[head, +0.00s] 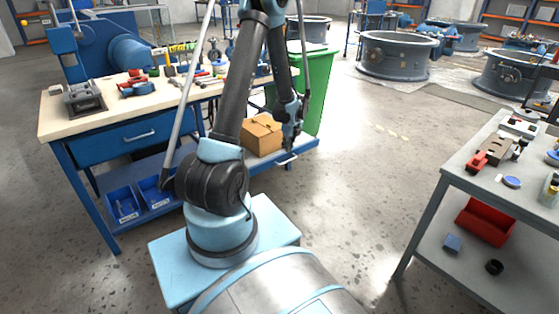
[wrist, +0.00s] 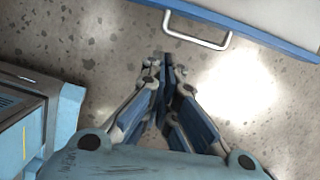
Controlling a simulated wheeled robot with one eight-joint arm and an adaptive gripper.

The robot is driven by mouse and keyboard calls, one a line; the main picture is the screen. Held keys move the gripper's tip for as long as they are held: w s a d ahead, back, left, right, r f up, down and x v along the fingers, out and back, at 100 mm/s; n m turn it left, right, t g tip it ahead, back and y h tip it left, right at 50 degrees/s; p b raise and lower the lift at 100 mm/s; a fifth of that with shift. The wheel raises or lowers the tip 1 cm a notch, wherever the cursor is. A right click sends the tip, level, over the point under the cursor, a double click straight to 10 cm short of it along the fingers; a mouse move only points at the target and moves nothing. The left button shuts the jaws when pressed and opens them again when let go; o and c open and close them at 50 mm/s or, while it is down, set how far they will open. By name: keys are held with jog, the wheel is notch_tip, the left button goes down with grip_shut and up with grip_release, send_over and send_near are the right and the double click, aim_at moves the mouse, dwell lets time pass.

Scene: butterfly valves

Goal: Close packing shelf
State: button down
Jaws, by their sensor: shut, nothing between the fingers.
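The packing shelf (head: 268,160) is the low pale shelf with a blue edge at the workbench, and it seems to stick out past the bench top. A pale bar handle (head: 287,160) is on its front edge. In the wrist view the handle (wrist: 198,41) and blue edge (wrist: 262,36) cross the top right. My gripper (head: 291,146) hangs fingers down close to the handle in the head view. In the wrist view my gripper (wrist: 166,62) is shut and empty, its tips just below the handle with bare floor showing between. I see no contact.
A cardboard box (head: 262,132) sits on the shelf. Blue bins (head: 123,203) stand on the lower level at left. A green bin (head: 317,85) is behind the shelf. A grey table (head: 440,185) with tools stands at right. The floor (head: 365,175) between is clear.

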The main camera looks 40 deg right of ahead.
aim_at(281, 158)
jog(key=shift+m, duration=0.3)
jog(key=shift+w+d+f, duration=0.1)
jog(key=shift+w+f, duration=0.9)
jog(key=shift+f, duration=0.75)
jog(key=shift+w+f, duration=0.95)
jog(key=shift+f, duration=0.85)
jog(key=shift+w+d+f, duration=0.1)
jog(key=shift+w+f, duration=0.9)
jog(key=shift+f, duration=0.75)
